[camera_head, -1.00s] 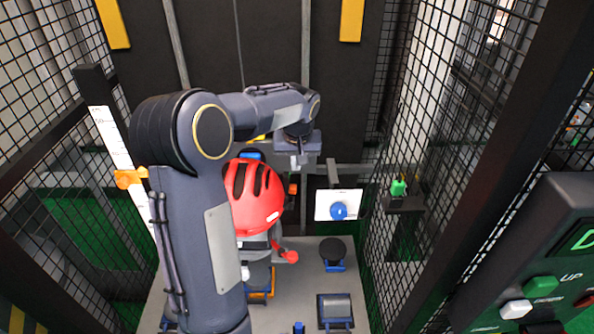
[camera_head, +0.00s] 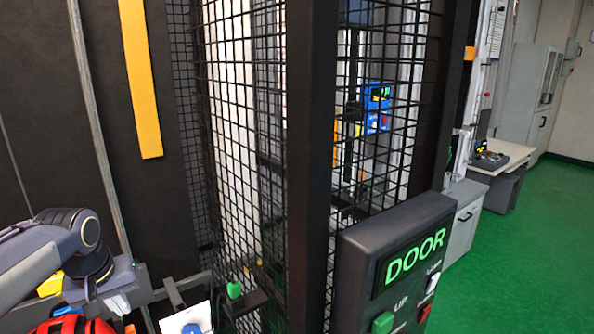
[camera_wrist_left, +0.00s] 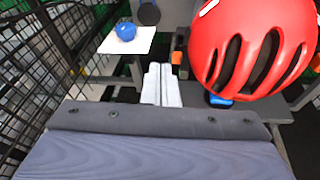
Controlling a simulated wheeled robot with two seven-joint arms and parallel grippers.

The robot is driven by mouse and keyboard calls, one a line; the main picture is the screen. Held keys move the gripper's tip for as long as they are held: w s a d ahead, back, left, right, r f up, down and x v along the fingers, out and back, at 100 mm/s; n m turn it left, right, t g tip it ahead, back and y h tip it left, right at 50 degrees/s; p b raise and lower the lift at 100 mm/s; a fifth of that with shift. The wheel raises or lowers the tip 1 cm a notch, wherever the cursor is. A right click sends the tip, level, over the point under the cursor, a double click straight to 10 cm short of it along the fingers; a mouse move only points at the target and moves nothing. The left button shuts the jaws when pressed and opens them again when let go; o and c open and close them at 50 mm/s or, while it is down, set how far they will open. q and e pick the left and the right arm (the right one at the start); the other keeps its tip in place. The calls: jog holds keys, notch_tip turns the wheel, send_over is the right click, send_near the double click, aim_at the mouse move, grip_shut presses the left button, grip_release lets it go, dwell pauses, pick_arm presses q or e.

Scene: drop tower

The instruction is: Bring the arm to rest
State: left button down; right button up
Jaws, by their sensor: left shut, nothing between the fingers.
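My left arm comes in at the lower left of the head view, with the left gripper (camera_head: 90,291) at its end. The wrist view shows its two pale fingers (camera_wrist_left: 161,84) pressed together with nothing between them. A red helmet (camera_wrist_left: 254,42) is to the right of the fingers in the wrist view, apart from them; only its top (camera_head: 72,325) shows at the bottom edge of the head view. My right gripper is in neither view.
A white plate (camera_wrist_left: 128,40) with a blue ball-like knob (camera_wrist_left: 126,31) is left of the fingers. Black mesh fencing (camera_head: 240,130) and a dark post (camera_head: 308,150) stand right of the arm. A control box marked DOOR (camera_head: 400,262) is in front. Green floor lies open beyond.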

pick_arm(q)
jog(key=s+d+f+m+t+h, duration=0.1)
jog(key=s+d+f+m+h, duration=0.1)
jog(key=s+d, duration=0.6)
jog(key=s+d+f+m+t+h, duration=0.1)
jog(key=s+d+f+m+h, duration=0.1)
jog(key=s+d+f, duration=0.3)
jog(key=s+d, duration=0.3)
jog(key=s, duration=0.3)
jog(key=shift+m, duration=0.4)
jog(key=shift+s+t, duration=0.1)
jog(key=shift+t, duration=0.2)
